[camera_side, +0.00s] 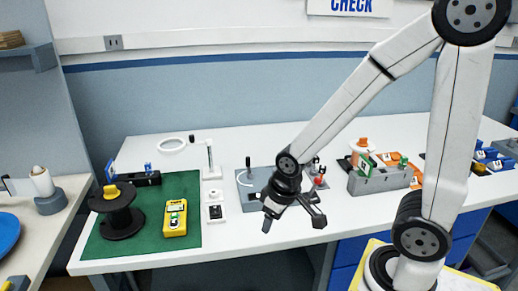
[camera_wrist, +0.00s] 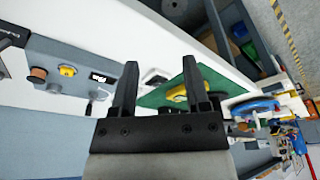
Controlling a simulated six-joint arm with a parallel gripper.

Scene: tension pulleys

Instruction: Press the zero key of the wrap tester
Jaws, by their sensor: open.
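No label or key marking is readable, so I cannot tell for certain which device is the wrap tester or where its zero key is. In the wrist view the grey panel (camera_wrist: 55,52) appears at the left with brown and yellow round parts and a small display (camera_wrist: 98,78). A yellow handheld device (camera_side: 175,218) with a small screen lies on the green mat (camera_side: 188,190). My gripper is open and empty above the table's front part; its fingers also show in the wrist view (camera_wrist: 160,63).
A black spool (camera_side: 117,215) stands on the mat's left side. A grey block (camera_side: 380,181) with coloured parts stands right of my gripper. Blue bins (camera_side: 490,160) are at the far right.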

